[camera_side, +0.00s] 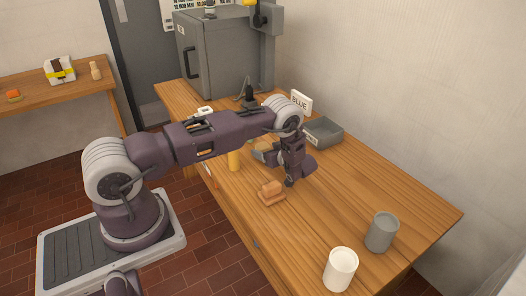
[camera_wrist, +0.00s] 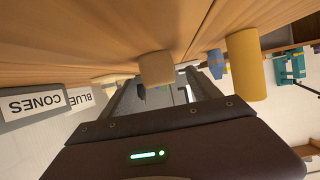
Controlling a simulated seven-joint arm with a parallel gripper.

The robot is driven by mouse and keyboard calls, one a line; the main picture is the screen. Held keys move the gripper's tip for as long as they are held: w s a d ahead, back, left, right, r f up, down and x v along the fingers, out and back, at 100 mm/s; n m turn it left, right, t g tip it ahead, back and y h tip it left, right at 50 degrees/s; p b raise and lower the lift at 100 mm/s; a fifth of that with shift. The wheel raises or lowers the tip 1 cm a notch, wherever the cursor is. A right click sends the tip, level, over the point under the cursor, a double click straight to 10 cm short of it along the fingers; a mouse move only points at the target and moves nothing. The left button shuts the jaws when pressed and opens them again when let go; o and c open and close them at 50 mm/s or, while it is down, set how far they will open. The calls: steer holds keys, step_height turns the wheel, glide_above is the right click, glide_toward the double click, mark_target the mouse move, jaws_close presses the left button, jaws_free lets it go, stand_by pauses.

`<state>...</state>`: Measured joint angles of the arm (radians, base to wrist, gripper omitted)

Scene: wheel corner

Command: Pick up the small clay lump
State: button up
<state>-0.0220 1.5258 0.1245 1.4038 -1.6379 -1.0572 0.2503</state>
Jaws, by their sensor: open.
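A small beige lump (camera_wrist: 157,67), which I take to be the clay lump, sits on the wooden table just ahead of my fingertips in the wrist view, which is upside down. In the side view a tan lump (camera_side: 261,144) shows beside the fingers, partly hidden by my arm. My gripper (camera_wrist: 163,90) is open, low and roughly level with the table, its fingers pointing towards the lump. Whether the fingertips reach around the lump or stop just short I cannot tell.
A yellow cylinder (camera_wrist: 246,65) and a blue item (camera_wrist: 216,63) stand right of the lump. A grey tray marked CONES (camera_wrist: 35,105) and a BLUE sign (camera_side: 300,103) are near the wall. A brown block (camera_side: 271,192), white cup (camera_side: 340,268) and grey cup (camera_side: 381,232) stand nearer the front.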

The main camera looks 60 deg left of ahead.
mark_target(263, 150)
steer(key=x, duration=0.3)
steer(key=shift+w+a+f, duration=0.1)
steer(key=shift+f, duration=0.05)
jaws_close()
